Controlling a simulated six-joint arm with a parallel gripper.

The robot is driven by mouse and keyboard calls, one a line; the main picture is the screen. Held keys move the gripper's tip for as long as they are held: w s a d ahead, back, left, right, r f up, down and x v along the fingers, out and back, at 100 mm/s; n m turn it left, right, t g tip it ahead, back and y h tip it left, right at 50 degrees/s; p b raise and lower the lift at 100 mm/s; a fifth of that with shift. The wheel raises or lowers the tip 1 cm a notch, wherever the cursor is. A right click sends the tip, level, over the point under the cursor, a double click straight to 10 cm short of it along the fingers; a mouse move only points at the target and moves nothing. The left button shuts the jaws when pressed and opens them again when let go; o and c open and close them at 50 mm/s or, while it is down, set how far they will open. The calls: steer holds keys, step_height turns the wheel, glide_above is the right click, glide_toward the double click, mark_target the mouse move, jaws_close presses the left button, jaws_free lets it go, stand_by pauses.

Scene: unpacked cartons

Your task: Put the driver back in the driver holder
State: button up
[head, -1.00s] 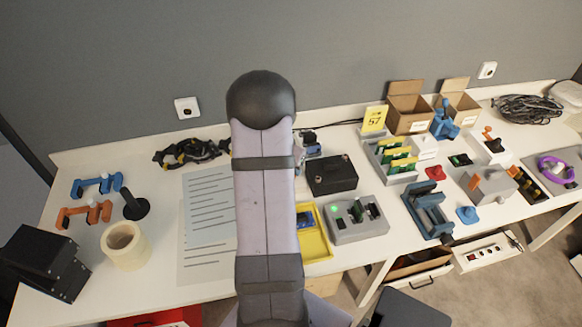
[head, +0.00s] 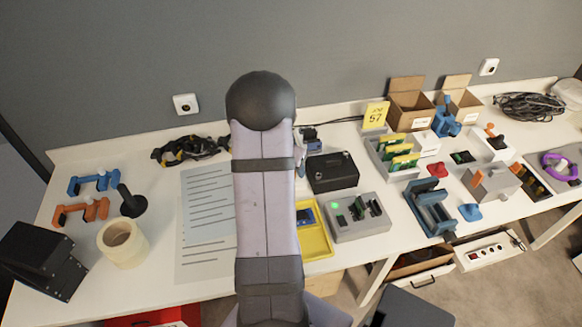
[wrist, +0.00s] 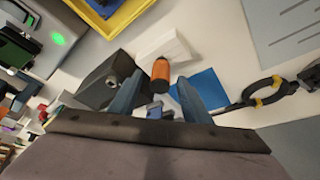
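An orange-and-black handle, seemingly the driver (wrist: 161,72), shows in the wrist view between the fingertips of my gripper (wrist: 157,82). The two blue-grey fingers stand apart, with a visible gap on each side of the handle. My gripper is open and holds nothing. The lower part of the driver is not clearly seen. I cannot make out the driver holder for sure. In the head view my arm covers this spot and hides the driver.
In the wrist view a dark box (wrist: 92,88) with a knob lies left of the fingers, a white block (wrist: 180,48) beyond, and a blue square (wrist: 208,88) to the right. The head view shows a yellow tray (head: 318,246) and a grey device (head: 345,228) right of my arm.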

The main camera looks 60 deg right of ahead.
steer(key=shift+r, duration=0.1)
steer(key=b+v, duration=0.1)
steer(key=v, duration=0.6)
stand_by(0.4)
stand_by(0.4)
steer(key=s+a+f+n+g+y, duration=0.1)
steer(key=s+a+f+n+y, duration=0.2)
steer(key=a, duration=0.4)
steer(key=s+a+f+n+y, duration=0.1)
steer(key=s+a+f+n, duration=0.15)
steer(key=a+n, duration=0.35)
steer(key=w+a+r+n+p, duration=0.1)
steer(key=a+r+n, duration=0.1)
steer(key=a, duration=0.7)
steer(key=w+a+r+n+p, duration=0.1)
steer(key=a+r+n, duration=0.2)
steer(key=a, duration=0.6)
steer(key=w+a+r+n+t+p, duration=0.1)
steer(key=a+n, duration=0.3)
steer(key=a, duration=0.5)
steer(key=shift+w+a+r+y+p, duration=0.3)
steer(key=shift+w+a+r, duration=0.1)
steer(key=shift+r, duration=0.5)
